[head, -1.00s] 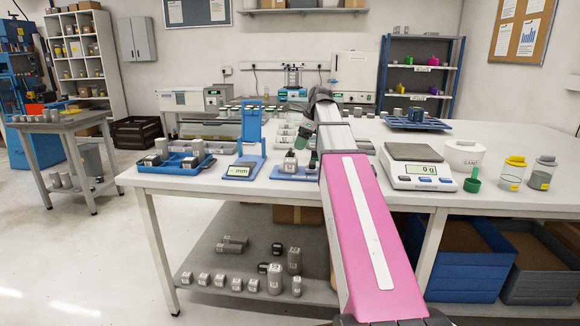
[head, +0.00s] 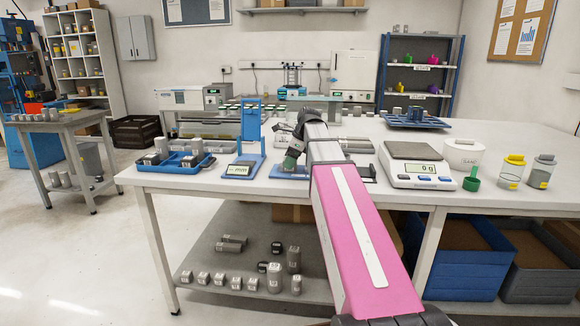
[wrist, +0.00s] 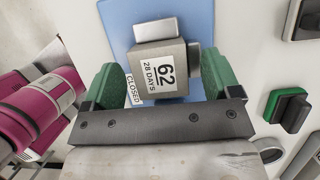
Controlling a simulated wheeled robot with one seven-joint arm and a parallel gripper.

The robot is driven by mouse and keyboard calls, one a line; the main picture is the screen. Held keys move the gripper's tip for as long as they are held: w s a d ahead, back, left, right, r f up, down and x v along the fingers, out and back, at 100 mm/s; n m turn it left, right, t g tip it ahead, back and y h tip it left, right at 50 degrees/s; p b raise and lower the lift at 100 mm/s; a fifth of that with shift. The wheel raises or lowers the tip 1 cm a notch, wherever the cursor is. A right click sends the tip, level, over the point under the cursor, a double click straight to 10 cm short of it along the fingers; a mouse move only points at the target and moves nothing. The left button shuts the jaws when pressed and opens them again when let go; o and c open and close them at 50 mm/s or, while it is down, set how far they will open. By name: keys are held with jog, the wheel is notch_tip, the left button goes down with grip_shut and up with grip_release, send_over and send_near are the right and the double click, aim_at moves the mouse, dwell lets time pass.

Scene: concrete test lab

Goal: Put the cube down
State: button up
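The grey cube (wrist: 160,70), labelled "62 28 DAYS", sits over a blue plate (wrist: 117,20) in the wrist view. One small grey block (wrist: 155,28) is beyond it and another (wrist: 195,62) is at its right. My gripper (wrist: 168,82) has its green fingers on either side of the cube. In the head view my gripper (head: 292,153) is low over the blue plate (head: 280,173), and hides most of the cube.
A blue gauge stand (head: 248,145) and a blue tray (head: 176,163) of grey samples are left of my gripper. A scale (head: 415,165) reading 0 g, a green cup (head: 474,180) and jars (head: 512,170) are to the right.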

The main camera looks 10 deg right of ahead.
jog(key=c, duration=1.2)
